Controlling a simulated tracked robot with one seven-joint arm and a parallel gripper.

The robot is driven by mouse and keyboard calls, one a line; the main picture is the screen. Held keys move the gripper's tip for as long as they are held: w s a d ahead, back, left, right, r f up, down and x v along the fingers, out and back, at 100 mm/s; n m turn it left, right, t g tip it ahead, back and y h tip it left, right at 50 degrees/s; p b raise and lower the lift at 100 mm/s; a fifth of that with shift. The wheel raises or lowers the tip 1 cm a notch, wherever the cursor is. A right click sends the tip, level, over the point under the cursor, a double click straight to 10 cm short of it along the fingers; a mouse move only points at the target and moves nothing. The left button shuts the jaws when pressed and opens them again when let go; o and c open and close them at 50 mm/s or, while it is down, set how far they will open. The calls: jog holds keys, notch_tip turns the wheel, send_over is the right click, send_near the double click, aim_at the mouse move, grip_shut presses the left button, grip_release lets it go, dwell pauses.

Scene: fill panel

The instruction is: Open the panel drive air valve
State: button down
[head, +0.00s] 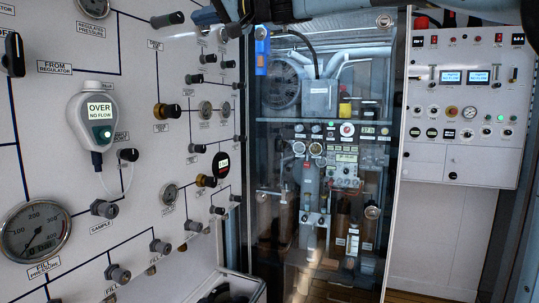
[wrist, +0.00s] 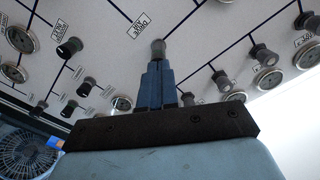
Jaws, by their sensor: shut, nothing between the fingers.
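My gripper (wrist: 159,68) points up at the white valve panel in the wrist view, with its blue fingers together and empty. A small dark grey valve knob (wrist: 158,48) shows just beyond the fingertips. I cannot tell whether they touch. A label (wrist: 138,25) beside this knob is upside down and too small to read surely. In the head view the same white panel (head: 130,60) fills the left side. My arm crosses the top edge there, with the gripper's end near the panel's upper right. I cannot make out which knob is the panel drive air valve.
Other knobs (wrist: 220,80) and gauges (wrist: 268,80) stick out close on both sides of my gripper. A glass-fronted cabinet (head: 320,120) stands at the middle back. A control panel (head: 465,100) hangs at right. A display device (head: 93,118) is mounted on the left panel.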

aim_at(182, 16)
jog(key=shift+n, duration=0.4)
jog(key=shift+r+x, duration=0.2)
jog(key=shift+x, duration=1.35)
jog(key=shift+r+x, duration=0.2)
jog(key=shift+x, duration=1.3)
jog(key=shift+s+a+r, duration=0.1)
jog(key=shift+s, duration=0.05)
jog(key=shift+w+f, duration=0.45)
jog(key=shift+f, duration=0.1)
